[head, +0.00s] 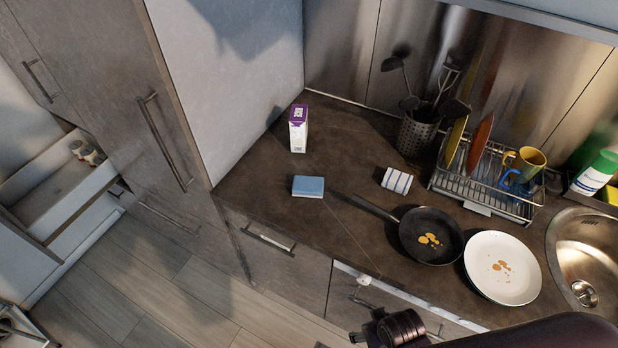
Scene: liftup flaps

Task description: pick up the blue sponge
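The blue sponge (308,186) lies flat on the dark countertop, near its front edge and left of the pan. It has a blue top and a paler side, and nothing covers it. My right gripper (362,334) is at the bottom of the head view, in front of the counter and well apart from the sponge. Its fingers are small and dark, so I cannot tell whether they are open. My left gripper is not in view.
A carton (298,130) stands behind the sponge. A striped cloth (397,180), a frying pan (425,248) and a soiled plate (502,268) lie to its right. A dish rack (477,192), utensil holder (416,135) and sink (590,250) are farther right. Counter around the sponge is clear.

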